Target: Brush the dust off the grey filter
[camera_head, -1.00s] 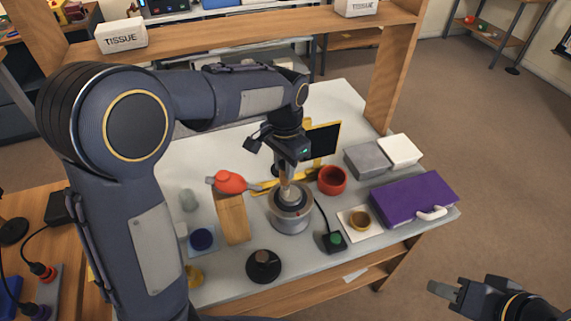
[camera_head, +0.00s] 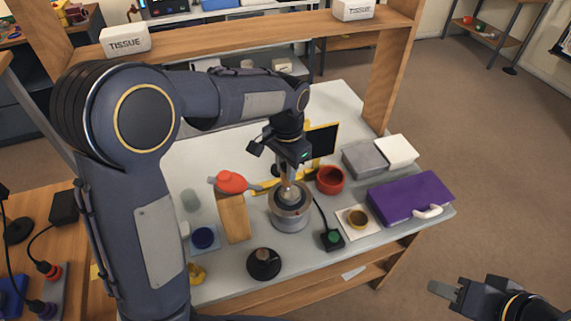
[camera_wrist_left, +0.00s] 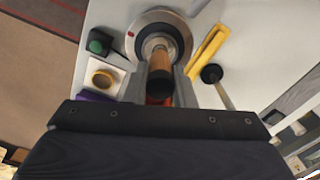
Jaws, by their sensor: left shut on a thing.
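My left gripper (camera_head: 287,176) is shut on a brush with a wooden handle and a black end; the brush (camera_wrist_left: 159,72) shows between the fingers in the left wrist view. It points down onto a round silver holder (camera_head: 291,217) near the table's middle. In the wrist view the holder (camera_wrist_left: 133,40) has a metal rim and a dark ring inside. A grey round part, seemingly the grey filter, lies in its centre under the brush and is mostly hidden. I cannot tell any dust on it. My right gripper (camera_head: 444,290) hangs off the table at the lower right, away from everything.
A red bowl (camera_head: 330,180), a green-button box (camera_head: 332,239) and a gold ring (camera_head: 358,219) on a white pad lie right of the holder. A purple case (camera_head: 412,195) is further right. A wooden block (camera_head: 233,217), red blower (camera_head: 231,182) and black knob (camera_head: 264,264) lie left and front.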

